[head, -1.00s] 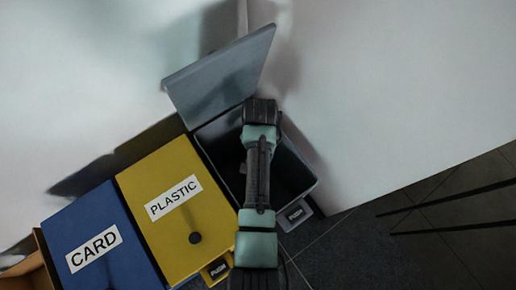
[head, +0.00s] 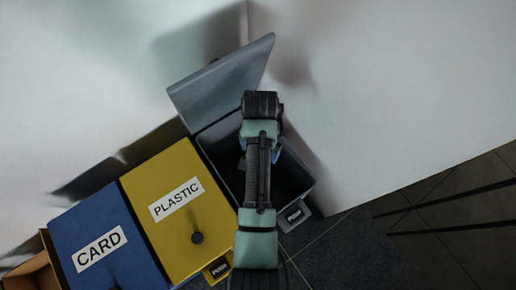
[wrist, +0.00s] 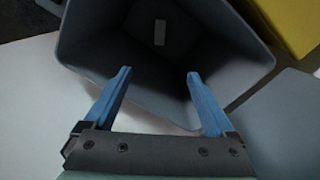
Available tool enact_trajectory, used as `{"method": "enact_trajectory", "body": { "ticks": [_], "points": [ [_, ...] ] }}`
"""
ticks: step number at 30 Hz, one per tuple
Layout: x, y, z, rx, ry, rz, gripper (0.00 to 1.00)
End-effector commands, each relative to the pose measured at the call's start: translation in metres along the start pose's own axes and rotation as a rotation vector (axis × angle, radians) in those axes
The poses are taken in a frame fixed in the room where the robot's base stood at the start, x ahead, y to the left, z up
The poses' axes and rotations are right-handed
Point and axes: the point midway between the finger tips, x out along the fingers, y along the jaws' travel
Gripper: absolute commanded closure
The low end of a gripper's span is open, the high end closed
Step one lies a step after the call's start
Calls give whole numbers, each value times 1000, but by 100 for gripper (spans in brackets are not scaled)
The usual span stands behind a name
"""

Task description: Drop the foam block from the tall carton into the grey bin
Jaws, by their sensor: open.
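The grey bin (head: 299,178) stands open with its lid (head: 222,80) raised. My gripper (wrist: 159,73) is open over the mouth of the bin, its two blue fingers apart with nothing between them. The wrist view looks down into the bin (wrist: 222,40). In the head view my arm covers part of the bin's opening. The tall carton is not clearly identifiable in view.
A yellow bin (head: 170,238) marked PLASTIC stands left of the grey bin, and a blue bin (head: 122,262) marked CARD beyond it. A brown cardboard edge (head: 38,262) shows at lower left. A white surface (head: 400,90) lies to the right. Dark tiled floor (head: 345,250) shows at lower right.

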Motion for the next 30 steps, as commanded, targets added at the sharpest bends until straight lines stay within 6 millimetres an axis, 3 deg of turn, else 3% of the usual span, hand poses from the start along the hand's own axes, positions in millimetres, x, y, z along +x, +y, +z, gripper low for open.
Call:
{"method": "enact_trajectory", "body": {
  "ticks": [1,3,12,30],
  "points": [
    [-19,0,-1,0,4,-2,10],
    [-34,0,-1,0,3,-2,10],
    [-76,0,0,0,1,-1,10],
    [-80,0,0,0,0,0,10]
  ]
}}
